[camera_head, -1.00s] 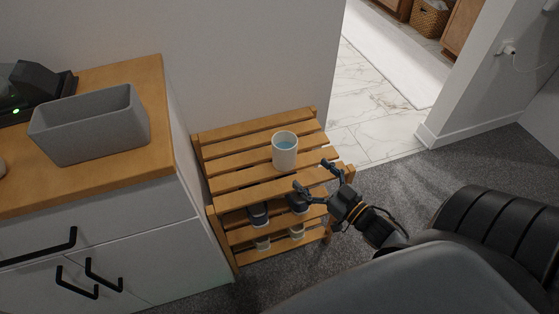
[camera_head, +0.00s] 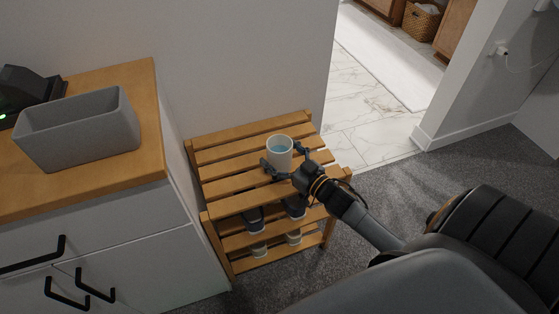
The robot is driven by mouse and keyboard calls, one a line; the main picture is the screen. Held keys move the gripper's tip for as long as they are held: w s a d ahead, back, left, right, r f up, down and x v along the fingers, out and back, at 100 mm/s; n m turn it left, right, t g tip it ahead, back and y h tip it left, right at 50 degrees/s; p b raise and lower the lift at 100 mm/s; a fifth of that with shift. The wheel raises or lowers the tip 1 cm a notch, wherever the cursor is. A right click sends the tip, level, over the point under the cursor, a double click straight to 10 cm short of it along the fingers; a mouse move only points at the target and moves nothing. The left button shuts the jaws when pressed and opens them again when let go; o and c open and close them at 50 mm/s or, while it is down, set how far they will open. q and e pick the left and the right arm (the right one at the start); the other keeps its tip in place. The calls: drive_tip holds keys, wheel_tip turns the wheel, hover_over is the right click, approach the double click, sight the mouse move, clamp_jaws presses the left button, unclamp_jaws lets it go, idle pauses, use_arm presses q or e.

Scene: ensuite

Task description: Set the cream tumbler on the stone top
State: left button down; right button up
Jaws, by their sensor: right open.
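The cream tumbler (camera_head: 279,153) stands upright on the top slats of a wooden rack (camera_head: 236,184). My left gripper is out of view. No surface that is clearly a stone top shows.
A cabinet with a wooden top (camera_head: 150,120) stands at the left, bearing a grey bin (camera_head: 80,130) and a dark device (camera_head: 28,90). Shoes sit on the rack's lower shelves. A wall rises behind the rack. A doorway at the right opens onto marble tiles (camera_head: 365,125).

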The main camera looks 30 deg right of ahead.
drive_tip(key=c, duration=1.4)
drive_tip(key=shift+r, duration=0.1)
drive_tip(key=c, duration=0.3)
drive_tip(key=shift+c, duration=0.2)
drive_tip(key=shift+r, duration=0.15)
